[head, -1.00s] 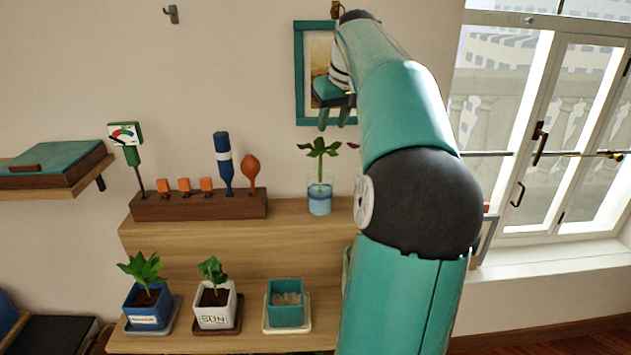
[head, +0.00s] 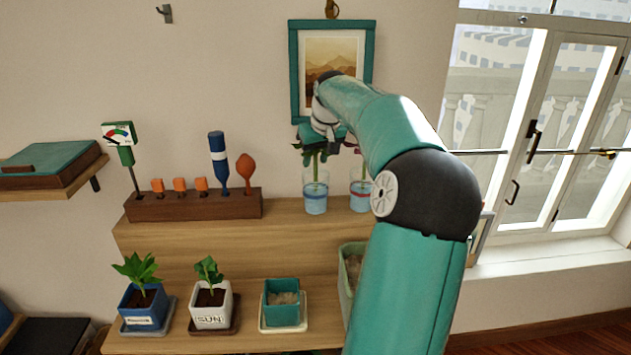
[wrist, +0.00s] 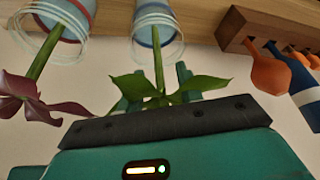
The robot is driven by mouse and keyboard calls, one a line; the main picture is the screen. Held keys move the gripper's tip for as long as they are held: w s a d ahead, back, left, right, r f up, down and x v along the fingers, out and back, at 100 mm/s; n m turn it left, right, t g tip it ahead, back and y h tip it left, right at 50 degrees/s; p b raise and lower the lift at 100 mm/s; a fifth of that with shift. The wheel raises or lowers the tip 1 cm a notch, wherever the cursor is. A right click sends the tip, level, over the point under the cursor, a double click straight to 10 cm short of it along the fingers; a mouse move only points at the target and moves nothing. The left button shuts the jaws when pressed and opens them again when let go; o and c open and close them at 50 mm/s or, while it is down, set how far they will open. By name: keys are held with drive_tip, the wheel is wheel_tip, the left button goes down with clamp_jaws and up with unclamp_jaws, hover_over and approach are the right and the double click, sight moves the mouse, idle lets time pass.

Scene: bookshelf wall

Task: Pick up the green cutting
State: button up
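The green cutting (head: 316,170) stands upright in a clear glass with blue water and a blue band (head: 316,200) on the upper shelf. My gripper (head: 319,146) is at its leafy top, partly covering the leaves. In the wrist view, seen upside down, the stem (wrist: 158,72) runs between the two teal fingers (wrist: 157,88). The fingers are apart, one on each side of the stem, and look open. Leaves (wrist: 200,85) spread over and beside the fingers, so contact is hard to tell.
A glass with a red band (head: 361,192) stands close at right, holding a dark red cutting (wrist: 38,102). A wooden tool rack (head: 195,205) is at left. Potted plants and a teal pot (head: 282,302) stand on the lower shelf. A framed picture (head: 293,70) hangs behind.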

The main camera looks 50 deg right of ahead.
drive_tip(key=shift+w+d+f, duration=0.15)
drive_tip(key=shift+f, duration=0.35)
drive_tip(key=shift+c, duration=0.5)
clamp_jaws()
drive_tip(key=shift+r, duration=0.15)
